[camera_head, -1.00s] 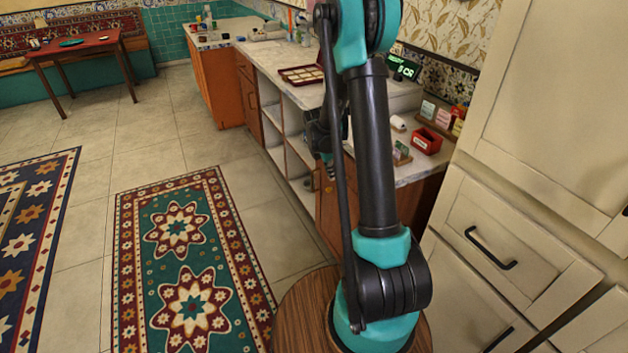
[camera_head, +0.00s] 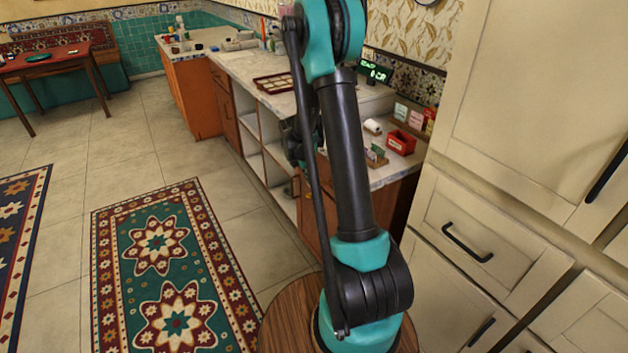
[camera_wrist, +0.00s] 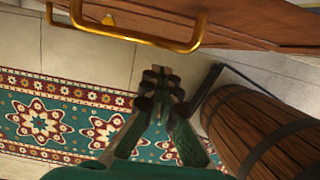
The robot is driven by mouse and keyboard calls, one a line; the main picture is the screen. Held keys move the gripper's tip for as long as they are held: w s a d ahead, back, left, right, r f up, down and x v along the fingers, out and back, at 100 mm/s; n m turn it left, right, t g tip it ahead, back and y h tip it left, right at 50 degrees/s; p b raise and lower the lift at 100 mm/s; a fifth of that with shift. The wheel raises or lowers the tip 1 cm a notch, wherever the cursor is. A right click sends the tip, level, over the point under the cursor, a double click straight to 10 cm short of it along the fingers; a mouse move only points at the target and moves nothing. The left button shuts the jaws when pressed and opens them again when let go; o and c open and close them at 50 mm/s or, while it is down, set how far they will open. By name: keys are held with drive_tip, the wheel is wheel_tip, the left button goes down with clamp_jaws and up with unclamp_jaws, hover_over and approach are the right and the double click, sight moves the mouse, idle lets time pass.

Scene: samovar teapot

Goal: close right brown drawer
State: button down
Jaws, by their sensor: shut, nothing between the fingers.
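In the wrist view a brown wooden drawer front (camera_wrist: 250,22) with a brass bar handle (camera_wrist: 150,40) runs along the top edge. How far the drawer stands out cannot be told. My gripper (camera_wrist: 162,78) is shut and empty, its fingertips below the handle in the picture and apart from it, over the floor and rug. In the head view my gripper is mostly hidden behind my arm, beside the counter's low cabinets. A brown wooden front (camera_head: 309,215) shows there by my arm, partly covered.
A marble counter (camera_head: 225,62) carries a tray (camera_head: 274,83), a red box (camera_head: 401,142) and small items. Cream cabinets (camera_head: 490,225) stand close on the right. A patterned rug (camera_head: 165,270) lies on open tiled floor at left.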

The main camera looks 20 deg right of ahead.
drive_tip(key=s+a+v, duration=0.1)
drive_tip(key=a+v, duration=0.1)
drive_tip(key=v, duration=0.8)
drive_tip(key=s+m+t+y, duration=0.2)
drive_tip(key=s+m+t, duration=0.1)
drive_tip(key=s+m, duration=1.8)
drive_tip(key=shift+s+a+y, duration=0.3)
drive_tip(key=shift+s+y, duration=0.1)
drive_tip(key=shift+s, duration=2.7)
drive_tip(key=shift+f, duration=0.15)
